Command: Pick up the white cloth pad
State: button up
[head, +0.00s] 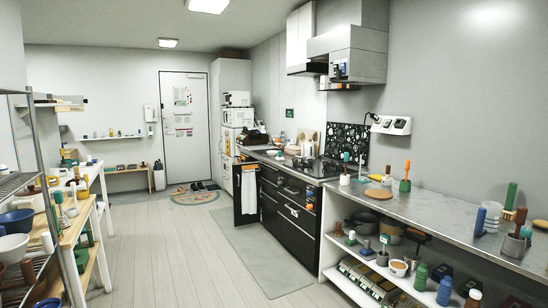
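I cannot make out a white cloth pad for certain. A white hanging cloth (249,190) with an orange top edge shows at the far end of the dark kitchen cabinets; I cannot tell whether it is the pad. The small items on the shelves and counters are too small to tell apart fully. My gripper is not in view.
A grey counter (440,213) with shelves below runs along the right. A wire rack (38,130) and wooden tables (74,238) with bowls and bottles stand at the left. The pale floor (165,255) between is clear, with a grey mat (262,250) by the dark cabinets.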

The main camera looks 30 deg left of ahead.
aim_at(279, 159)
jog(key=u, duration=0.6)
jog(key=i, duration=1.75)
jog(key=u, duration=1.2)
jog(key=i, duration=1.95)
jog(key=u, duration=0.3)
jog(key=i, duration=1.95)
jog(key=z, duration=0.45)
jog(key=i, duration=2)
jog(key=z, duration=0.75)
jog(key=i, duration=0.95)
jog(key=z, duration=0.2)
